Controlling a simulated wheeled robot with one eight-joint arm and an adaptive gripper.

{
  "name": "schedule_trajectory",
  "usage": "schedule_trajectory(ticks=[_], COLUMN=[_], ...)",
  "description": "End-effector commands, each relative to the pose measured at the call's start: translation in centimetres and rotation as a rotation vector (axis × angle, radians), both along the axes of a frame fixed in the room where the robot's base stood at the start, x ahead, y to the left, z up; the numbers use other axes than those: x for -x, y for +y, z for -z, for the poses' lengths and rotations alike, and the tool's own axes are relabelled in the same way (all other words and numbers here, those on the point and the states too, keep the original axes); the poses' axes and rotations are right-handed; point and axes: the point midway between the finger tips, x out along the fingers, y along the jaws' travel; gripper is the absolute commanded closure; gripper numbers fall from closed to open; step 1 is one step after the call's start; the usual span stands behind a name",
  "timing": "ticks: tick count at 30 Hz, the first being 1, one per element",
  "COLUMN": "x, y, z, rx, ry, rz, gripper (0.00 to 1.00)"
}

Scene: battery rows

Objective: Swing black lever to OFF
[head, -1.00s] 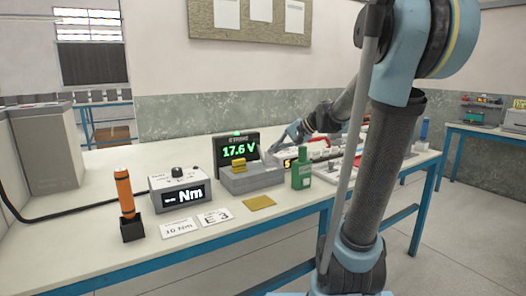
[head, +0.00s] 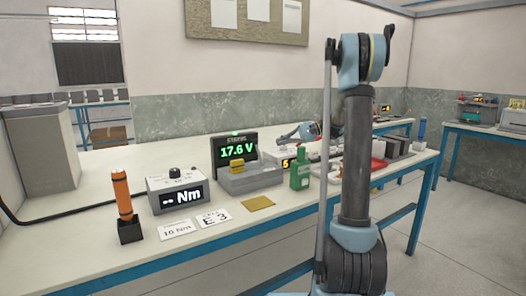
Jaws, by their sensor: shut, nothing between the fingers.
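The black lever cannot be made out in the head view; it is too small or hidden behind my arm and the things on the bench. My gripper (head: 285,138) is small and far off, over the back of the bench, pointing left. It looks shut and empty. It is above and behind a white box with an amber display (head: 286,162), close to the right edge of the tester screen (head: 235,150) reading 17.6 V. Whether it touches anything cannot be told.
A green bottle-like item (head: 300,170) stands before the white box. A torque meter (head: 177,191), an orange-handled tool (head: 123,194) and label cards stand at left.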

Motion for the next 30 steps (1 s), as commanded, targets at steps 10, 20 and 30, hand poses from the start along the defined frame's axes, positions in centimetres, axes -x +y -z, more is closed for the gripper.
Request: schedule_trajectory(ticks=[10,20,30], x=[-0.3,-0.1,0.7], y=[-0.1,1.2,6.4], z=[0.3,0.6,2.2], rx=[-0.013,-0.013,-0.013], ry=[0.013,0.011,0.012], rz=[-0.016,-0.017,-0.018], gripper=[1.0,1.0,1.0])
